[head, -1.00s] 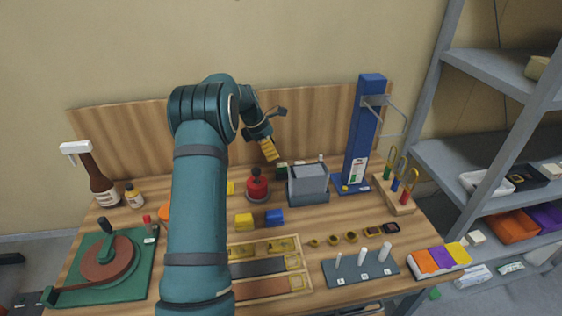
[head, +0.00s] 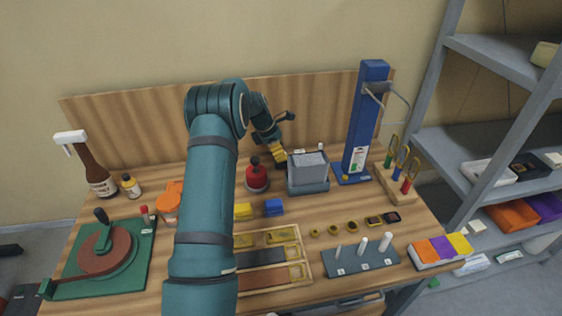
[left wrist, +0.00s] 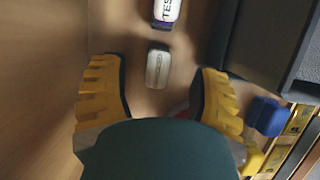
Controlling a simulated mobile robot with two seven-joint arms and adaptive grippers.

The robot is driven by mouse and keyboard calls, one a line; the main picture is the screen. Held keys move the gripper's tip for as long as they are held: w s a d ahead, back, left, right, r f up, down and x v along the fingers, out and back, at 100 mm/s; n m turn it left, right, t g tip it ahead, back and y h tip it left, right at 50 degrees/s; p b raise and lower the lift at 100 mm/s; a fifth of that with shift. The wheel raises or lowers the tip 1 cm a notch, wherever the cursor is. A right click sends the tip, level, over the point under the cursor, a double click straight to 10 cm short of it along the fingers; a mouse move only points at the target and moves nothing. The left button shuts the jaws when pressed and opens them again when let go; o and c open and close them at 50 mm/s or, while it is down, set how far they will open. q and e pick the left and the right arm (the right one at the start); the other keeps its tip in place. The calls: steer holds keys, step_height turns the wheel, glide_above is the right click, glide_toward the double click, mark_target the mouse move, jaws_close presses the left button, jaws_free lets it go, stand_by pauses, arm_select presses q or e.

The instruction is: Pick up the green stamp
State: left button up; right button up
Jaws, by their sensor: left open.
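My left gripper (head: 278,155) is at the back of the table, left of the grey bin, with its yellow fingers pointing down. In the left wrist view its two yellow fingers (left wrist: 162,80) are spread apart, with nothing gripped. A small pale rounded block with a grey rim (left wrist: 158,68) shows between and just beyond the fingertips. No green shows on it, so I cannot tell if it is the green stamp. A white label reading "TES" on a purple piece (left wrist: 167,12) lies farther out. My right gripper is not seen.
The grey bin (head: 308,188) stands close right of the gripper. A red round-based object (head: 257,180) is close on the left. Blue (head: 273,208) and yellow (head: 243,211) blocks are in front. A blue post (head: 364,120) stands right; a wooden panel (head: 150,130) is behind.

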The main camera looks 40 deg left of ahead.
arm_select(q)
steer(key=x, duration=0.5)
steer(key=shift+s+a+f, duration=0.1)
steer(key=shift+s+a, duration=0.05)
steer(key=shift+a, duration=0.15)
jaws_close()
